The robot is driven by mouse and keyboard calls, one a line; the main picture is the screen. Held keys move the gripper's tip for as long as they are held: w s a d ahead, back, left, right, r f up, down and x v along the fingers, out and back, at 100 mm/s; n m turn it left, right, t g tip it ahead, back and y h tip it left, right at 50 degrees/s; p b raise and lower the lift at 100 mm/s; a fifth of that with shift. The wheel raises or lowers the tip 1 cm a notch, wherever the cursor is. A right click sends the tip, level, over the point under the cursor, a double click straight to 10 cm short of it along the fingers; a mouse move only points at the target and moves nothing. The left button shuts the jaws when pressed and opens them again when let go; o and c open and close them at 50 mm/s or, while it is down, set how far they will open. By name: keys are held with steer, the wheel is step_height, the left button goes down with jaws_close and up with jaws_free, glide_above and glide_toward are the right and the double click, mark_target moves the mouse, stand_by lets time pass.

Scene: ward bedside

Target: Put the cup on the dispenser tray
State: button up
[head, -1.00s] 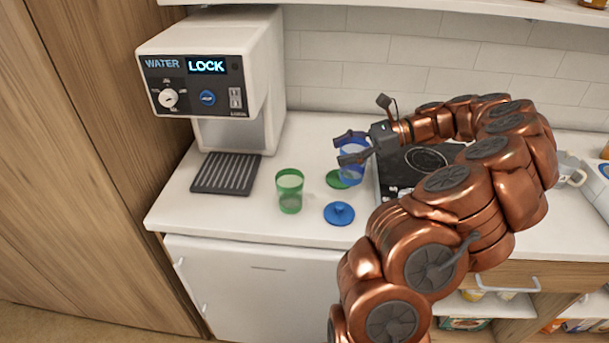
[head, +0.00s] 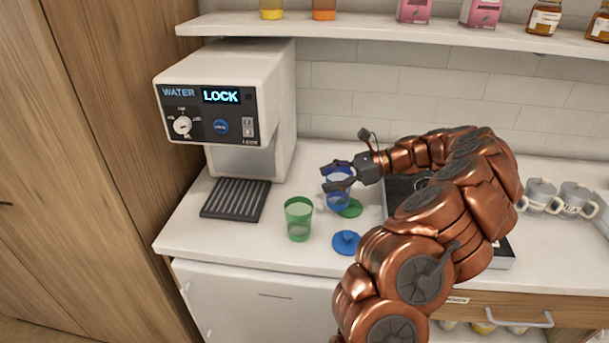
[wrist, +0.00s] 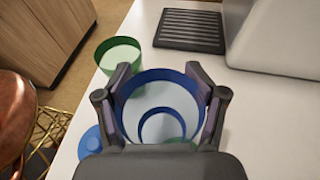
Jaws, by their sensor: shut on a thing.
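A blue see-through cup (head: 338,201) is held between the fingers of my gripper (head: 337,175), near the back of the counter. In the wrist view my gripper (wrist: 165,85) has a finger on each side of the blue cup (wrist: 160,77), which looks empty. I cannot tell if its base is clear of the counter. The dispenser tray (head: 236,200) is a dark ribbed plate below the water dispenser (head: 225,95), left of the cup. The tray is bare and also shows in the wrist view (wrist: 190,29).
A green cup (head: 299,219) stands between tray and gripper. A blue lid (head: 346,243) lies in front, and a green lid (head: 351,208) lies beside the held cup. A dark hob-like unit (head: 400,195) is right. The dispenser display reads LOCK.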

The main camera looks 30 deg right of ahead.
steer(key=shift+w+a+f+p, duration=0.35)
steer(key=shift+w+f+p, duration=0.3)
steer(key=shift+w, duration=0.8)
steer(key=shift+w+a+f+p, duration=0.3)
steer(key=shift+w+f+p, duration=0.4)
steer(key=shift+w, duration=0.7)
steer(key=shift+w+a+f+p, duration=0.35)
steer(key=shift+w+f+p, duration=0.3)
steer(key=shift+w, duration=0.8)
steer(key=shift+f, duration=0.2)
steer(key=o, duration=1.2)
